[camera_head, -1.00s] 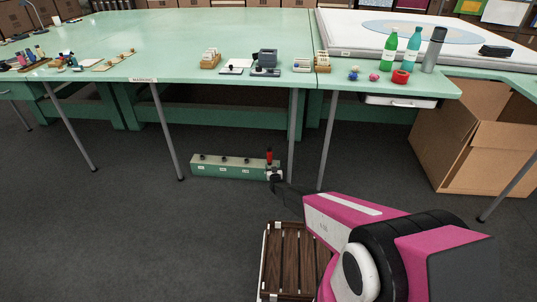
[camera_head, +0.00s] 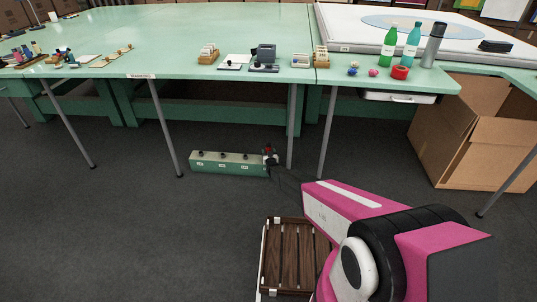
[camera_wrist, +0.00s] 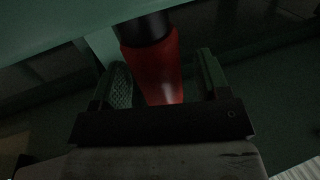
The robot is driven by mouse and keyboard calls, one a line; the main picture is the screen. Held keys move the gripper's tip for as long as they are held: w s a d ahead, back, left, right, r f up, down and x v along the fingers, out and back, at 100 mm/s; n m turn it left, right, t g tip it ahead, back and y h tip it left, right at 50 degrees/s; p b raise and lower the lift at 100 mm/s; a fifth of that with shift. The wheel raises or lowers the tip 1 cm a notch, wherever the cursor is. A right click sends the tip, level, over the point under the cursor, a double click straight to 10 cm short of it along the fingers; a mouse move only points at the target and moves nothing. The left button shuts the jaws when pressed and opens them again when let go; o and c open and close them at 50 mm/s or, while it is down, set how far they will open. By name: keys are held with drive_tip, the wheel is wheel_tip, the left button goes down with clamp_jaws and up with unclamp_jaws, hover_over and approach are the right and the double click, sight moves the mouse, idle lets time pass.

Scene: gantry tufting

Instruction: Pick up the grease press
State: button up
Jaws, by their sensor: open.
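The grease press, a red cylinder with a black upper part (camera_wrist: 163,65), stands between the two fingers of my gripper (camera_wrist: 164,78) in the wrist view. The fingers are open, with a gap beside the red body on each side. In the head view only a small bit of its red (camera_head: 269,149) shows at the right end of a low green rack (camera_head: 230,168) on the floor under the table. My gripper (camera_head: 270,160) covers the rest of it there. Its lower end is hidden behind the gripper in the wrist view.
The green table (camera_head: 180,72) stands over the rack, with thin metal legs (camera_head: 292,125) close to the right of my gripper. A wooden slatted crate (camera_head: 290,255) is on the floor near my arm. A cardboard box (camera_head: 470,150) stands at the right. Floor left of the crate is clear.

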sight(268, 146)
drive_tip(key=shift+w, duration=0.2)
drive_tip(key=c, duration=1.1)
drive_tip(key=shift+s+r, duration=0.1)
drive_tip(key=shift+r, duration=0.4)
wheel_tip(268, 146, up, 4)
drive_tip(key=shift+f, duration=0.15)
drive_tip(key=s+a+r, duration=0.1)
drive_tip(key=s+r, duration=0.1)
drive_tip(key=s, duration=0.1)
drive_tip(key=s+a+r, duration=0.2)
drive_tip(key=s, duration=0.2)
drive_tip(key=s+a+r, duration=0.2)
drive_tip(key=s, duration=0.1)
drive_tip(key=shift+s+r, duration=0.15)
drive_tip(key=shift+s, duration=0.1)
